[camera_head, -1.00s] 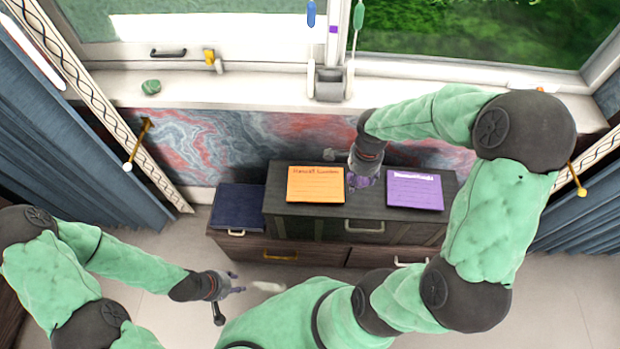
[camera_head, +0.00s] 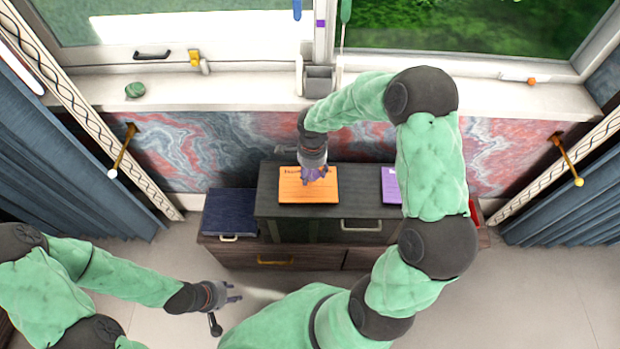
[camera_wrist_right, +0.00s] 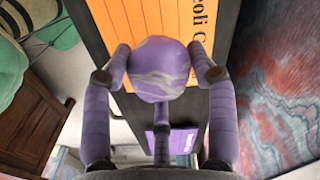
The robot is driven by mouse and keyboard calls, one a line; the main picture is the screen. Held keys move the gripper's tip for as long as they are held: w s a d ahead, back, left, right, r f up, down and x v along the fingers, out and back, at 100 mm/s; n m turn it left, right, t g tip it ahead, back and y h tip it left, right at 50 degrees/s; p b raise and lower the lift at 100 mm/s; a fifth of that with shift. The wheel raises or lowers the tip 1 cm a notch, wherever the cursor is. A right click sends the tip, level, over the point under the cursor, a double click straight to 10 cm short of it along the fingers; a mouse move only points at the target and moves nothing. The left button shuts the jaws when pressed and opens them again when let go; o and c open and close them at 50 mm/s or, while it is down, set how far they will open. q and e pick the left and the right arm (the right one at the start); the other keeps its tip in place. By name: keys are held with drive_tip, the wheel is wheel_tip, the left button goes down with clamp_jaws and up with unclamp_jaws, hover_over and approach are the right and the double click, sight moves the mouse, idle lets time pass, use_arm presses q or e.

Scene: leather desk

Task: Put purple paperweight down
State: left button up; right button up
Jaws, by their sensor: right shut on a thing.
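The purple paperweight (camera_wrist_right: 158,70), a round ball with a pale grey band, shows in the right wrist view between the fingers of my right gripper (camera_wrist_right: 160,72). The gripper is shut on it. In the head view my right gripper (camera_head: 313,176) is over the orange card (camera_head: 308,193) on the dark desk top; the paperweight is hard to make out there. I cannot tell whether it touches the card. The purple card (camera_head: 391,186) lies to the right, partly hidden by my right arm. My left gripper (camera_head: 232,294) is open and empty, low at the left over the floor.
The dark desk top (camera_head: 268,197) has a blue pad (camera_head: 229,212) on a lower surface at its left. A window sill (camera_head: 220,93) runs behind, with a green stone (camera_head: 135,90) on it. A red thing (camera_head: 474,213) shows at the right, behind my arm.

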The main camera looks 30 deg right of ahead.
sight(310, 183)
drive_tip(key=shift+w+a+f+b, duration=0.15)
drive_tip(key=shift+f+b, duration=0.2)
drive_tip(key=shift+f, duration=0.6)
drive_tip(key=shift+w+a+f+b, duration=0.15)
drive_tip(key=shift+f+b, duration=0.2)
drive_tip(key=shift+f, duration=0.6)
drive_tip(key=shift+d, duration=0.1)
drive_tip(key=shift+f, duration=0.1)
drive_tip(key=o, duration=1.3)
drive_tip(key=shift+o, duration=0.2)
wheel_tip(310, 183, up, 12)
drive_tip(key=p, duration=0.3)
drive_tip(key=shift+s+p, duration=0.15)
drive_tip(key=shift+p, duration=0.2)
